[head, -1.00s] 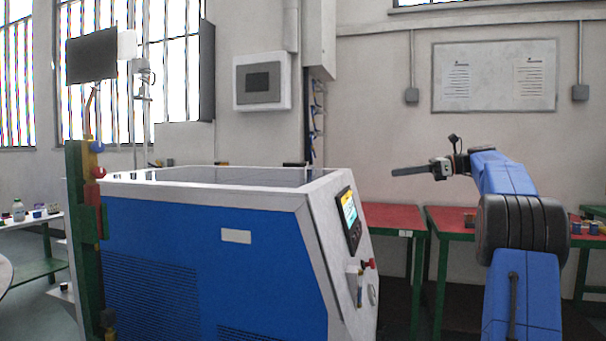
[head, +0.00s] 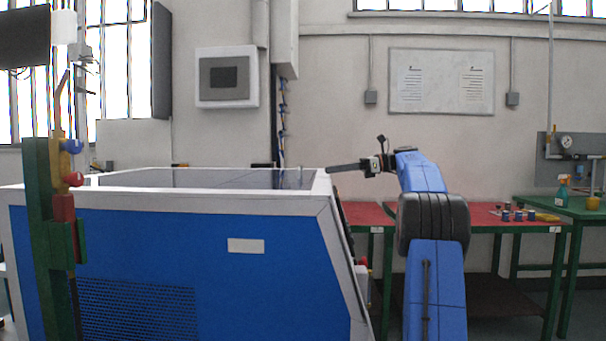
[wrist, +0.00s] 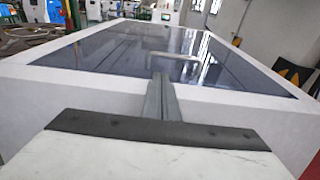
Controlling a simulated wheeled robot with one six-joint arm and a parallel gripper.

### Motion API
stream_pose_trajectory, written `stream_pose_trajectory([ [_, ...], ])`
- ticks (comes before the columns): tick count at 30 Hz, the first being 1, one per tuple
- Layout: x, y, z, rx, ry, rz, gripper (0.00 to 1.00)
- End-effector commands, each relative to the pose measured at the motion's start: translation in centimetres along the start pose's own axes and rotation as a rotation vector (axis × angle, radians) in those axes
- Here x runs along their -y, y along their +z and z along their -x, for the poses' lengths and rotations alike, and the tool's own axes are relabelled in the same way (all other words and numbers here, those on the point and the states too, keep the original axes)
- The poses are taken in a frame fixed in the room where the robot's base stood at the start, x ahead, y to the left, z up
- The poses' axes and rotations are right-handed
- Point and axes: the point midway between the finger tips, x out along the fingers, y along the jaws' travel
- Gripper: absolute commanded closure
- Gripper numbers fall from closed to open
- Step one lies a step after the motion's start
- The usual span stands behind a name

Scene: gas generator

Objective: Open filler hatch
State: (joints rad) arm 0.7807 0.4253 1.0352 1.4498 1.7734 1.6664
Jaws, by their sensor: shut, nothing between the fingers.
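The blue and white generator (head: 190,255) fills the left and middle of the head view. Its dark, glossy top panel (head: 220,179) shows as a thin strip there and widely in the wrist view (wrist: 110,45). A pale bar-like handle (wrist: 174,56) stands out on that panel, just beyond my fingertips in the picture; I cannot tell whether the panel is the filler hatch. My gripper (head: 332,168) is shut and empty, at the generator's top right corner in the head view. In the wrist view its fingers (wrist: 160,80) point over the white rim toward the panel; contact cannot be told.
Red-topped tables (head: 480,220) stand behind my arm, and a green table (head: 560,205) with bottles is at the far right. Open air lies above the generator.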

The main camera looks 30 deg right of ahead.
Motion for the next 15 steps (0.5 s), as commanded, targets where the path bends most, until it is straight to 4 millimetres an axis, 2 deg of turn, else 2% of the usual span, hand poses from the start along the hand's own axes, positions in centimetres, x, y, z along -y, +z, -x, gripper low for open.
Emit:
stream_pose_trajectory([
  [5, 0.0, 0.0, -1.7, 0.000, 0.001, 0.000, 1.00],
  [15, -0.1, 0.0, -7.2, 0.000, 0.002, 0.000, 1.00],
])
